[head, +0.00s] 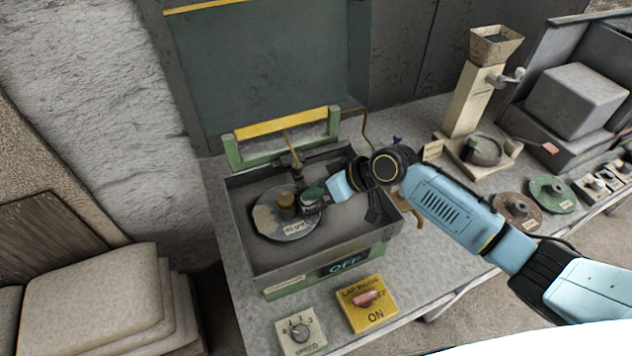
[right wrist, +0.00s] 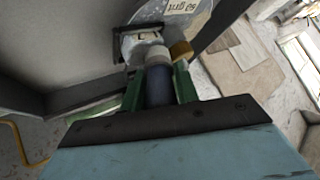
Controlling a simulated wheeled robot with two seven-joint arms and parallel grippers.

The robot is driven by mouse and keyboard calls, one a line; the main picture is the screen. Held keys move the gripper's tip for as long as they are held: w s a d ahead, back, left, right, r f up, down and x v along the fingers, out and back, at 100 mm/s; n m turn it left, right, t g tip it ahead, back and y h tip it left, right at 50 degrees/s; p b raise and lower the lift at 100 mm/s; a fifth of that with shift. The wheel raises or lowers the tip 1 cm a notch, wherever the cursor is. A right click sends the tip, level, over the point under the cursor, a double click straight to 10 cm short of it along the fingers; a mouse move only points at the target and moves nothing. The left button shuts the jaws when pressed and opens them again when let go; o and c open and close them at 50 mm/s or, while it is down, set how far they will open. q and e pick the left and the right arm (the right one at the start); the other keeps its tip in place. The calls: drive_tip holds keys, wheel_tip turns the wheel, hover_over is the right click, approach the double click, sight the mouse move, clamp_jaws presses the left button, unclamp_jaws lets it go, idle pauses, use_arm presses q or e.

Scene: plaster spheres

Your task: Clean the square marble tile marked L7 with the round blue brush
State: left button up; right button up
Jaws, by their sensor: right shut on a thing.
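My right gripper (head: 312,198) is low inside the grey tray (head: 343,238) of the lap machine, at the right side of the round disc (head: 290,232). In the right wrist view, its green fingers (right wrist: 159,84) are shut on a dark blue round piece (right wrist: 158,92) with a pale end (right wrist: 152,54). I cannot tell whether this is the round blue brush, or whether it touches the disc. A brown knob (head: 287,202) stands on the disc beside the fingers. I cannot make out a square marble tile marked L7. My left gripper is not in view.
The tray's walls surround the gripper. A yellow switch plate (head: 367,304) and a speed dial (head: 299,333) lie in front. A hopper stand (head: 472,98), a brown disc (head: 517,211) and a green disc (head: 553,194) are to the right. Stacked blocks (head: 95,305) stand at the left.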

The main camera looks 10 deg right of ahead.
drive_tip(key=shift+f, duration=0.15)
idle(0.4)
drive_tip(key=shift+w, duration=0.15)
drive_tip(key=shift+w+a+b, duration=0.15)
drive_tip(key=shift+w+b, duration=0.25)
drive_tip(key=shift+w, duration=0.1)
drive_tip(key=shift+s+p, duration=0.45)
drive_tip(key=shift+s, duration=0.2)
drive_tip(key=shift+s+d, duration=0.2)
drive_tip(key=shift+s, duration=0.3)
drive_tip(key=shift+w+a+b, duration=0.15)
drive_tip(key=shift+w+b, duration=0.6)
drive_tip(key=shift+w, duration=0.35)
drive_tip(key=shift+s+p, duration=0.4)
drive_tip(key=shift+p, duration=0.1)
drive_tip(key=shift+s, duration=0.8)
